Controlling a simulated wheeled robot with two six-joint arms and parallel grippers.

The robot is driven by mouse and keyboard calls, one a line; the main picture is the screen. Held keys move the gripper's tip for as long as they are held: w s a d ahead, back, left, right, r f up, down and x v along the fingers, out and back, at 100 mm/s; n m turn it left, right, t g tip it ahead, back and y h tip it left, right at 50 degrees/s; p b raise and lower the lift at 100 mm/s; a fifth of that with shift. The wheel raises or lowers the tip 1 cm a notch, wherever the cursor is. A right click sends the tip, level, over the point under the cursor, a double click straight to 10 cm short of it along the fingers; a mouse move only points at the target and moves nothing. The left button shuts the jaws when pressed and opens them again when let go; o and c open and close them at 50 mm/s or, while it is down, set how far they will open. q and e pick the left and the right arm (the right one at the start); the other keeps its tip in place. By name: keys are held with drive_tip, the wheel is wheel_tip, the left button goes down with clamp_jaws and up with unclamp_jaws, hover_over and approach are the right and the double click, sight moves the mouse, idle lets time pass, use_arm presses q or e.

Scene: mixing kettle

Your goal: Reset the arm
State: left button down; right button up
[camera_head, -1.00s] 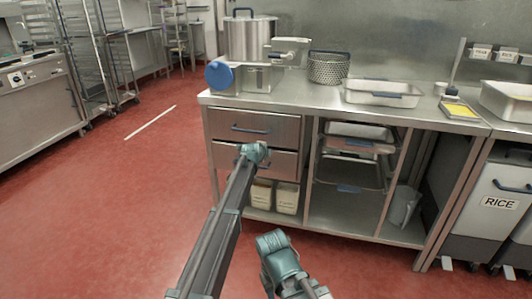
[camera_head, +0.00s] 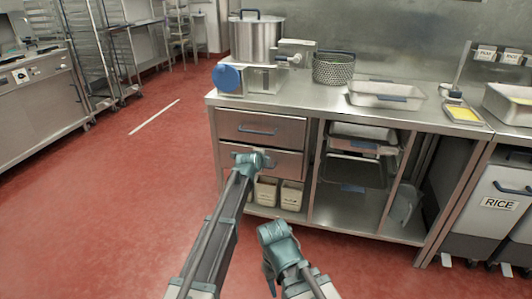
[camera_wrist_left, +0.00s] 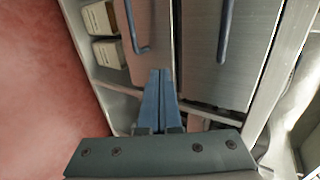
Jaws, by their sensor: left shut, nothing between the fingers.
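My left gripper (camera_wrist_left: 160,100) shows in the left wrist view with its two blue fingers together and nothing between them. The fingers point toward the fronts of the steel drawers and look apart from the handles; the exact gap cannot be told. In the head view my left arm (camera_head: 215,235) reaches up from the bottom to a teal joint in front of the lower drawer (camera_head: 290,162). The left fingers are not clearly visible there. A second teal joint of mine (camera_head: 278,238) shows low in the middle. My right gripper is not in view.
A steel counter (camera_head: 330,105) holds a large steel pot (camera_head: 256,38), a machine with a blue disc (camera_head: 227,77), a perforated basket (camera_head: 334,68) and a tray (camera_head: 388,98). White boxes (camera_head: 291,194) sit under the drawers. Red floor at left is clear.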

use_arm(q)
drive_tip(key=s+a+f+n+g+y, duration=0.1)
drive_tip(key=s+a+f+n+g, duration=0.45)
drive_tip(key=s, duration=0.85)
drive_tip(key=s+a+f+n+g+y, duration=0.2)
drive_tip(key=s+a+n, duration=0.65)
drive_tip(key=s, duration=0.55)
drive_tip(key=s+a+f+n+g+y, duration=0.1)
drive_tip(key=s+a+f+n+g, duration=0.2)
drive_tip(key=s+a+n, duration=0.75)
drive_tip(key=s+d+m+g+y, duration=0.1)
drive_tip(key=s+d+m, duration=0.25)
drive_tip(key=d, duration=0.35)
drive_tip(key=s+d+m, duration=0.3)
drive_tip(key=s+d, duration=0.2)
drive_tip(key=d, duration=0.3)
wheel_tip(320, 180, up, 27)
drive_tip(key=p, duration=2.7)
drive_tip(key=shift+d, duration=0.2)
drive_tip(key=shift+d+f, duration=0.1)
